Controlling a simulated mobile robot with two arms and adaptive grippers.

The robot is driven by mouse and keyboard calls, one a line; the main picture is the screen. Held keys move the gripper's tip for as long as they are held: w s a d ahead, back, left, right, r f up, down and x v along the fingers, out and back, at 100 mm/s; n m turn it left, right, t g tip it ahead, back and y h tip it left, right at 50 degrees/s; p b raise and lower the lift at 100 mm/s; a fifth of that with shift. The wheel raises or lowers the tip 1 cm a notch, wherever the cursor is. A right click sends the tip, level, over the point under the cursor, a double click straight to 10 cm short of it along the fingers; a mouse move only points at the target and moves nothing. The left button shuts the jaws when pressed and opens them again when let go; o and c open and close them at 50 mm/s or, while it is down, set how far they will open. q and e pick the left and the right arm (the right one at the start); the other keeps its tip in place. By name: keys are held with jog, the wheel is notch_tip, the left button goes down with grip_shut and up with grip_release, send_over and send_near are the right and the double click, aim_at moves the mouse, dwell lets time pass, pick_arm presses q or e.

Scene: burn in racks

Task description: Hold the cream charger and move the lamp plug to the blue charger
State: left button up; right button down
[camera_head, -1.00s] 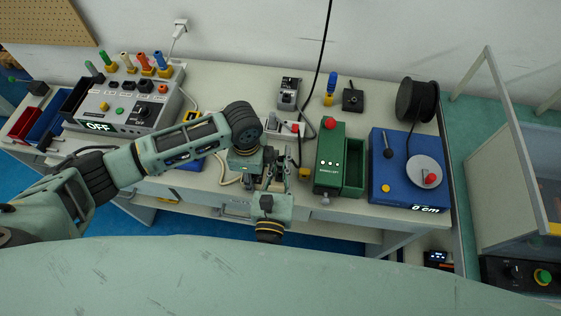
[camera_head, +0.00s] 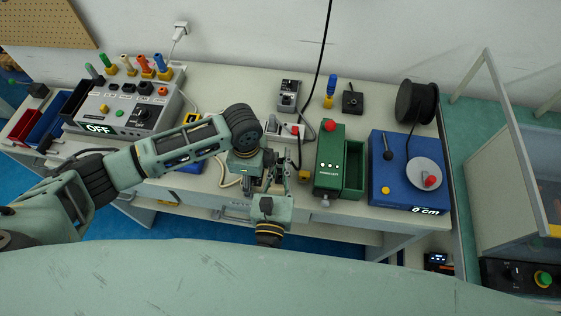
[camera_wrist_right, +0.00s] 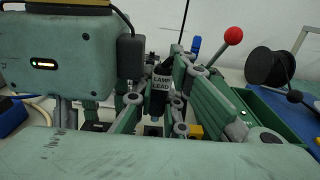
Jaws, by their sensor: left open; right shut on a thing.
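My right gripper (camera_wrist_right: 163,108) is shut on the black lamp plug (camera_wrist_right: 161,84), labelled LAMP LEAD, which stands upright between its fingers in the right wrist view. In the head view the right gripper (camera_head: 276,172) reaches in from the front, close beside my left gripper (camera_head: 257,186). The left gripper points down at the bench and is open; its body fills the upper left of the right wrist view. A blue device (camera_head: 190,164), probably the blue charger, lies left of the grippers, partly behind my left arm. I cannot make out the cream charger; the grippers cover that area.
A green box (camera_head: 329,160) with a red knob stands close right of the grippers, then a blue unit (camera_head: 405,195) with a dial. A grey OFF panel (camera_head: 125,112) is at the left. A black cable (camera_head: 325,40) hangs down behind. A pale cord lies left of the grippers.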

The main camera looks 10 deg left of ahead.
pick_arm(q)
notch_tip(320, 180, up, 11)
jog(key=shift+f, duration=0.15)
jog(key=shift+r, duration=0.65)
